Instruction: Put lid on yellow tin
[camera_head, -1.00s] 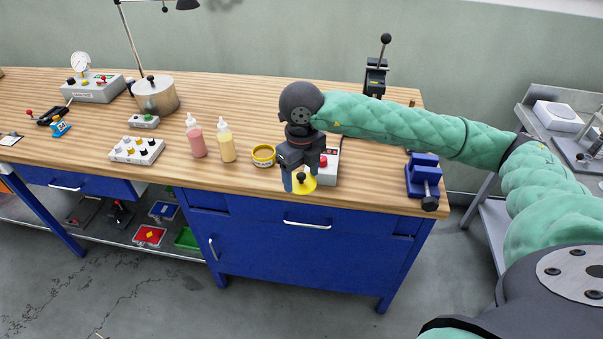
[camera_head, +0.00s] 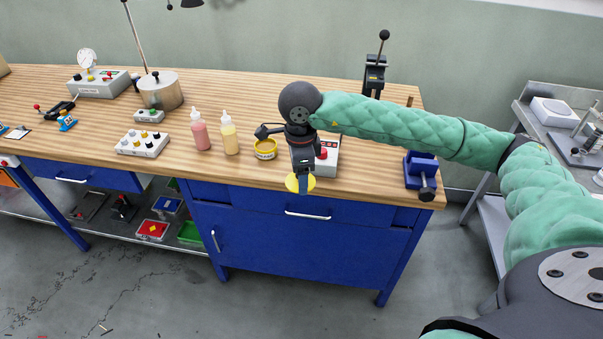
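The yellow tin (camera_head: 266,149) stands upright on the bench, to the left of my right gripper. Its top looks open, with a brownish inside. My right gripper (camera_head: 303,184) points down near the front edge of the bench. It appears shut on the yellow lid (camera_head: 292,184), a flat disc at its fingertips. The near finger covers part of the lid and its dark knob. The lid overlaps the bench's front edge in the picture, to the right of and nearer than the tin. My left gripper is not in view.
A pink bottle (camera_head: 200,131) and a yellow bottle (camera_head: 229,136) stand left of the tin. A grey box with a red button (camera_head: 322,154) is just behind my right gripper. A blue vise (camera_head: 421,170) sits at the right end of the wooden bench (camera_head: 375,180).

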